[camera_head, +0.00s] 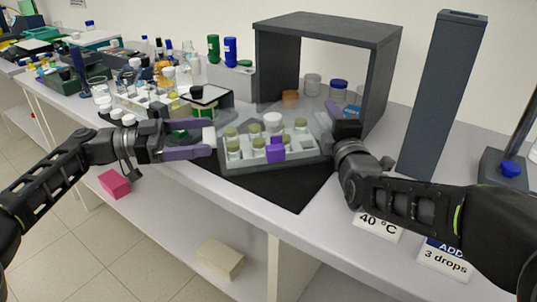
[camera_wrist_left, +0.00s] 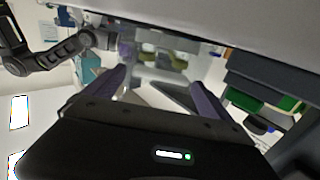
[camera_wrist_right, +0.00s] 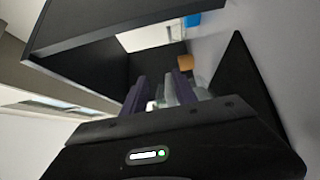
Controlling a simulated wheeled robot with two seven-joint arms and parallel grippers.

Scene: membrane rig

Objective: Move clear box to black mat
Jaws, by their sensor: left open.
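The clear box (camera_head: 290,160) is a low, pale see-through tray with several capped vials and a purple block (camera_head: 275,151). It stands upright on the black mat (camera_head: 297,194), whose front corner shows bare; its back edge is hidden. My left gripper (camera_head: 212,140) is open at the box's left end, its fingers also spread in the left wrist view (camera_wrist_left: 160,88). My right gripper (camera_head: 331,122) is at the box's right end. In the right wrist view (camera_wrist_right: 158,88), pale clear material shows between its fingers; whether they grip it is unclear.
A dark open-fronted cabinet (camera_head: 328,30) stands behind with jars inside. A tall dark column (camera_head: 440,95) stands at the right. Bottles and labware (camera_head: 140,85) crowd the left bench. Signs (camera_head: 443,258) lie near the front edge.

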